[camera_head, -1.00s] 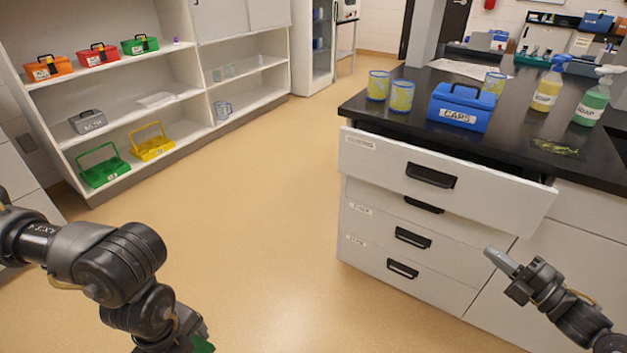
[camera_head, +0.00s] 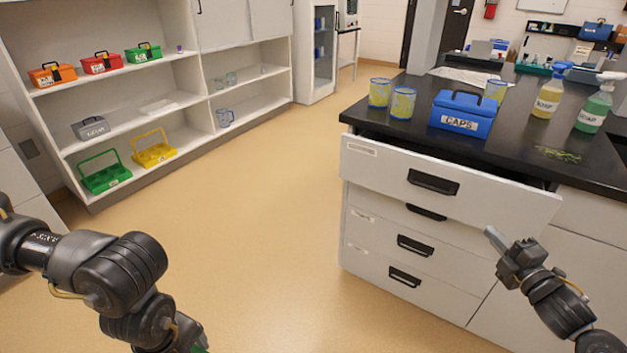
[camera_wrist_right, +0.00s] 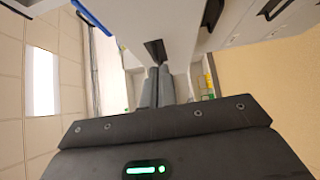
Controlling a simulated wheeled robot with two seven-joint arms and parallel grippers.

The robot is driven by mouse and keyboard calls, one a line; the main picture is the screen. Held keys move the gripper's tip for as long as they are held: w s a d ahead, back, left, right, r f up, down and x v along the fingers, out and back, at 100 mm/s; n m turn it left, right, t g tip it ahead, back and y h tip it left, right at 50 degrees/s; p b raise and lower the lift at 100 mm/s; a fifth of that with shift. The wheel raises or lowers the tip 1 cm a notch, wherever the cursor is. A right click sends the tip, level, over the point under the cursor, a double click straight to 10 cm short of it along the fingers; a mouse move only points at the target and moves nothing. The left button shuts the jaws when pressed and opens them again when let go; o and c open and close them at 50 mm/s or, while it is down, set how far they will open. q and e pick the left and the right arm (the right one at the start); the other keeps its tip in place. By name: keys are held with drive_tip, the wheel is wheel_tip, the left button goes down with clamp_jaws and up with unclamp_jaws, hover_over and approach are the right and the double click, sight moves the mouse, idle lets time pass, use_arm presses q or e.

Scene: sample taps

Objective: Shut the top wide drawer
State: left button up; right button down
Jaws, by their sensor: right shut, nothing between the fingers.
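The top wide drawer (camera_head: 390,178) is pulled out from under the dark counter, with a gap showing behind its front. Its black handle (camera_head: 433,182) is in the middle of its front. My right gripper (camera_head: 490,234) is shut and empty, in front of the drawer unit, below and right of the handle. In the right wrist view its two fingers (camera_wrist_right: 157,85) lie together, pointing toward pale cabinet fronts. I cannot tell from the head view whether the fingertips touch the drawer front. My left arm shows at the lower left; its fingers are out of view.
Lower drawers (camera_head: 414,247) sit beneath and look shut. A blue CAPS box (camera_head: 463,115), yellow-and-blue cups (camera_head: 402,102) and soap bottles (camera_head: 593,108) stand on the counter (camera_head: 520,140). Shelves (camera_head: 150,120) with toolboxes line the left wall. The floor between (camera_head: 260,210) is clear.

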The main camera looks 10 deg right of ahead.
use_arm(q)
drive_tip(key=shift+f, duration=0.25)
use_arm(e)
drive_tip(key=w, duration=0.5)
drive_tip(key=w+d, duration=0.1)
drive_tip(key=w, duration=0.2)
drive_tip(key=shift+w+d, duration=0.1)
drive_tip(key=shift+w, duration=0.25)
drive_tip(key=shift+w+d, duration=0.35)
drive_tip(key=shift+w, duration=0.1)
use_arm(q)
drive_tip(key=shift+f, duration=0.1)
